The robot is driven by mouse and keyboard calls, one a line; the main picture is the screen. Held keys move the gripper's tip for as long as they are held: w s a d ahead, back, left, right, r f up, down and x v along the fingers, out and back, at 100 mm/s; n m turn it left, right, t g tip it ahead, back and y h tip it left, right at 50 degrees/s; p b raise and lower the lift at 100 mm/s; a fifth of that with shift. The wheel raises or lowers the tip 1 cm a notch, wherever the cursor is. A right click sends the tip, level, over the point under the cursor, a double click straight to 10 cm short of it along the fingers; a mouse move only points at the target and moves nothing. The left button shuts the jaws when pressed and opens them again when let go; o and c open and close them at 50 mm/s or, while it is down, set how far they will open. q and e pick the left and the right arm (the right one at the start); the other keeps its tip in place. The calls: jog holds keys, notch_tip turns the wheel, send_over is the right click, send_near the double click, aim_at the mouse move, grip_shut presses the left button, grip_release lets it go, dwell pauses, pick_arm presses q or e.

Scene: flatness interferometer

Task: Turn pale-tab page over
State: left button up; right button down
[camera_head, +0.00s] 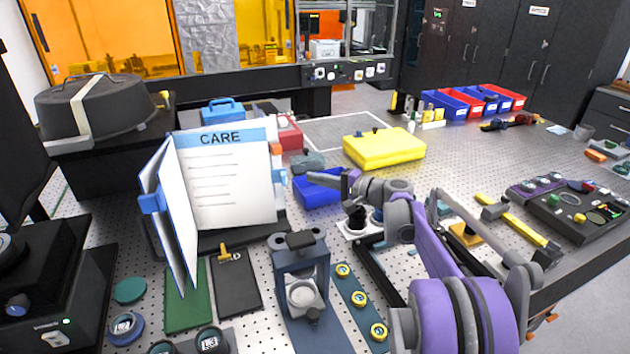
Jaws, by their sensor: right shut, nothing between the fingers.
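An upright booklet with a blue-headed CARE page (222,190) stands open at the left centre. An orange tab (276,149) and a pale blue tab (281,177) stick out at its right edge. At the left a leaf (178,225) stands at an angle, with a blue tab (150,203) on its outer edge. My right gripper (314,174) is shut and empty, pointing left, a short way right of the pale tab and apparently apart from it. My left gripper is not in view.
A blue box (318,193) sits just below my right gripper, and a yellow case (384,149) lies behind it. A dark optical mount (300,270) stands in front of the booklet's right side. Green (188,300) and dark plates lie below the booklet.

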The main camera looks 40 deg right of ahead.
jog(key=r+x, duration=0.1)
jog(key=x, duration=0.6)
jog(key=s, duration=0.1)
jog(key=s+a, duration=0.1)
jog(key=s+a+p, duration=0.1)
jog(key=shift+f, duration=0.3)
jog(key=shift+s, duration=0.1)
jog(key=s+a, duration=0.4)
jog(key=s, duration=0.2)
jog(key=shift+a+r+p, duration=0.25)
jog(key=shift+r+p, duration=0.1)
jog(key=shift+r, duration=0.15)
jog(key=shift+s, duration=0.1)
